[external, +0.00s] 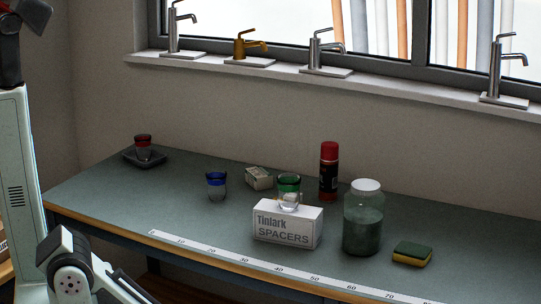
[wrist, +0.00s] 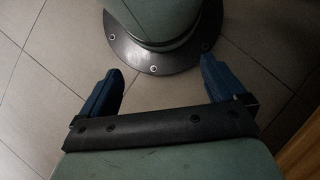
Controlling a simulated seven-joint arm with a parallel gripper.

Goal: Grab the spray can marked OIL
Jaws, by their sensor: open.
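A spray can (external: 328,176) with a red cap and a dark body with a red lower part stands upright toward the back of the bench, behind the white box. Its label is too small to read, so I cannot tell whether it says OIL. In the wrist view my gripper (wrist: 160,84) is open and empty, its two blue fingers spread wide. It points down at the tiled floor beside my round base, away from the bench. The gripper's fingers do not show in the external view.
A white spacers box (external: 285,232) with a green-rimmed glass (external: 289,190) on top stands before the can. A lidded jar (external: 363,225) is to its right, beside a sponge (external: 412,253). A blue-rimmed glass (external: 217,186) and small box (external: 258,178) are left. A ruler (external: 255,264) lines the front.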

